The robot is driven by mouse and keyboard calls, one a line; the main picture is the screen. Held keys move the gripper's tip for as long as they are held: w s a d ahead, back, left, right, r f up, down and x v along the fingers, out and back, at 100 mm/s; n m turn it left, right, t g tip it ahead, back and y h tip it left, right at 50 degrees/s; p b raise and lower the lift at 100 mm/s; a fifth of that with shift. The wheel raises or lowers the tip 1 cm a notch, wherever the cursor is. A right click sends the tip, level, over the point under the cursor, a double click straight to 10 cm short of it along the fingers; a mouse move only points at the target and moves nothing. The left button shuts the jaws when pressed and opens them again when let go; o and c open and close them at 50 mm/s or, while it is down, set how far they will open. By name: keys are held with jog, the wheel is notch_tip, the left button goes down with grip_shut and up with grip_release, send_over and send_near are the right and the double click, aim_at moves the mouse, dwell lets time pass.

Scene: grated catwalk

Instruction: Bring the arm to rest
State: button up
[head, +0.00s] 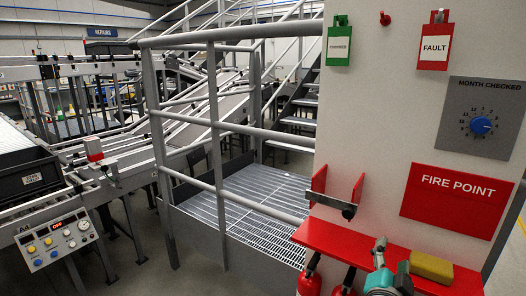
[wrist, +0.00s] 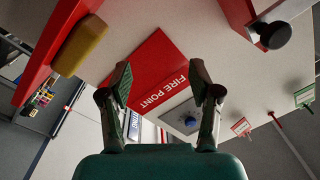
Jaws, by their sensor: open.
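My gripper (wrist: 161,85) is open and empty in the wrist view, its two fingers apart in front of the white panel. In the head view my gripper (head: 391,256) shows at the bottom, close to the red shelf (head: 340,244). A yellow block (head: 431,267) lies on the shelf to its right. The block also shows in the wrist view (wrist: 80,46), at upper left, apart from the fingers. The rest of my arm is mostly below the head picture.
A white panel (head: 385,120) carries a red FIRE POINT sign (head: 456,205), a dial plate (head: 485,117) with a blue knob and two hanging tags. Red extinguishers (head: 309,281) hang under the shelf. Grey railings (head: 218,140), a grated platform (head: 245,205) and conveyors stand left.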

jog(key=s+a+f+n+y, duration=0.4)
jog(key=s+f+n, duration=0.1)
jog(key=s+f, duration=0.55)
jog(key=s+a+f+n+y, duration=0.3)
jog(key=s+f+n, duration=0.2)
jog(key=s+f, duration=0.5)
jog(key=s+a+f+n+y, duration=0.1)
jog(key=s+a+n+y, duration=0.1)
jog(key=s, duration=2.2)
jog(key=shift+s+a+f+n+g, duration=0.2)
jog(key=shift+a+n+g, duration=0.25)
jog(key=shift+n, duration=0.55)
